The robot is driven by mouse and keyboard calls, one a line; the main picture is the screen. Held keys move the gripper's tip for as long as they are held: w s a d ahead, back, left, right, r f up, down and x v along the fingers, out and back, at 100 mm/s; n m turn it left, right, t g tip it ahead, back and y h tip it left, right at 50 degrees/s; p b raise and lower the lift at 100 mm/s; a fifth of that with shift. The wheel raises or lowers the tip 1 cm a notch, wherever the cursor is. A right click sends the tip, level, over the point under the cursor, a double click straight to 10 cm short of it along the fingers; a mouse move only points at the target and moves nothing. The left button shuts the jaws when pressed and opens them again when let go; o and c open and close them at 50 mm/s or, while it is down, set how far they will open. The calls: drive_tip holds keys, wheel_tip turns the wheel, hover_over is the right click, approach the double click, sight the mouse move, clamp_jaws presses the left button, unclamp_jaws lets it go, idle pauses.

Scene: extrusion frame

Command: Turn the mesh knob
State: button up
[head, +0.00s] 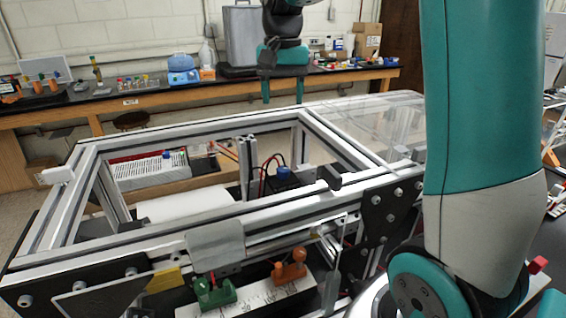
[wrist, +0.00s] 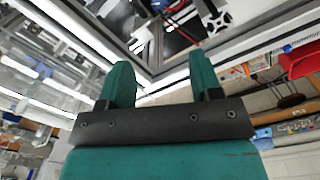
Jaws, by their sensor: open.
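No part is clearly marked as the mesh knob. Candidates in the head view are a green handled piece (head: 214,292) and an orange one (head: 290,269) on a white scaled strip at the front, and a small blue cap (head: 283,172) inside the frame. The aluminium extrusion frame (head: 180,219) fills the middle. My gripper (head: 283,98) hangs beyond the frame's far rail in the picture, open and empty. In the wrist view my gripper (wrist: 160,62) has its two teal fingers apart, with frame rails past them. I cannot pick out a knob there.
A clear panel (head: 370,115) covers the frame's far right. A white rack (head: 150,170) shows through the frame's opening. A back bench (head: 150,103) carries bottles and boxes. My arm hides much of the right side.

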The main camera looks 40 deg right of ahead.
drive_tip(key=n, duration=0.5)
drive_tip(key=n+p, duration=0.3)
approach(283, 168)
wheel_tip(283, 168, down, 9)
drive_tip(key=shift+f, duration=0.1)
drive_tip(key=shift+c, duration=0.2)
drive_tip(key=c, duration=0.9)
